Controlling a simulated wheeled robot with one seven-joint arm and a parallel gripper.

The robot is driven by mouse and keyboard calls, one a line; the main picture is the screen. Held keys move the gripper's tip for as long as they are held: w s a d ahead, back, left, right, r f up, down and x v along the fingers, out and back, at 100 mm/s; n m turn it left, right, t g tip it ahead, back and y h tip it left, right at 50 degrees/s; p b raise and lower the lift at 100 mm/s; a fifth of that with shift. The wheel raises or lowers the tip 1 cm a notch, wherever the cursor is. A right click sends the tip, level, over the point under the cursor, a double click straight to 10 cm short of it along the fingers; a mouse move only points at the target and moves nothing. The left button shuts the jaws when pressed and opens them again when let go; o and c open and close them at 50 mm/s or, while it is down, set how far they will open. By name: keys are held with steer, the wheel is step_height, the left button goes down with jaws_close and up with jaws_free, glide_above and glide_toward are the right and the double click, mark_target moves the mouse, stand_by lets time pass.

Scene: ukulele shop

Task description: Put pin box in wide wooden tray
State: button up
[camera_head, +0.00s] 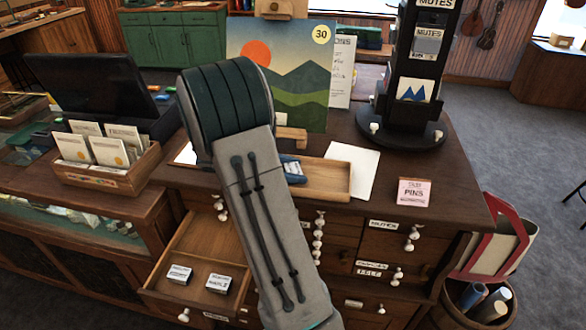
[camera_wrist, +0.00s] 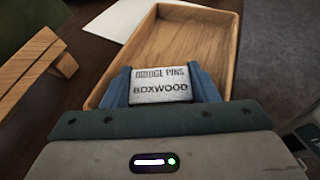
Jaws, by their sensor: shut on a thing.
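The pin box (camera_wrist: 160,86), a small pale box lettered "BRIDGE PINS BOXWOOD", is between the two blue fingers of my gripper (camera_wrist: 161,88) in the wrist view. My gripper is shut on it. The wide wooden tray (camera_wrist: 190,45) lies beyond and below the box; the box overlaps its near end in the picture. I cannot tell the height of the box over the tray floor. In the head view the tray (camera_head: 330,180) lies on the counter, partly behind my arm.
An open drawer (camera_head: 205,246) below the counter holds two small labelled boxes (camera_head: 200,279). A white paper (camera_head: 353,165) lies by the tray. A pink "PINS" card (camera_head: 414,192) stands at the right. A landscape picture (camera_head: 300,80) and black mutes stand (camera_head: 408,115) are behind.

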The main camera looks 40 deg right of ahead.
steer(key=o, duration=0.7)
steer(key=shift+f, duration=0.1)
steer(key=shift+r, duration=0.2)
steer(key=b+v, duration=0.2)
steer(key=v, duration=0.9)
steer(key=shift+w+a, duration=0.15)
steer(key=shift+a, duration=0.25)
steer(key=shift+s+a+r, duration=0.2)
steer(key=shift+s, duration=0.05)
steer(key=s+a+m+t+y, duration=0.3)
steer(key=s+a+m+y, duration=0.1)
steer(key=s+a, duration=0.1)
steer(key=s+a+m+t+y, duration=0.3)
steer(key=s+a+m+y, duration=0.1)
steer(key=s, duration=0.3)
steer(key=s+a+f+m+t+y, duration=0.1)
steer(key=s+a+m+t+y, duration=0.2)
steer(key=s+a, duration=0.3)
steer(key=shift+s+a+f+m+y, duration=0.15)
steer(key=shift+s+m+y, duration=0.4)
steer(key=shift+m, duration=0.35)
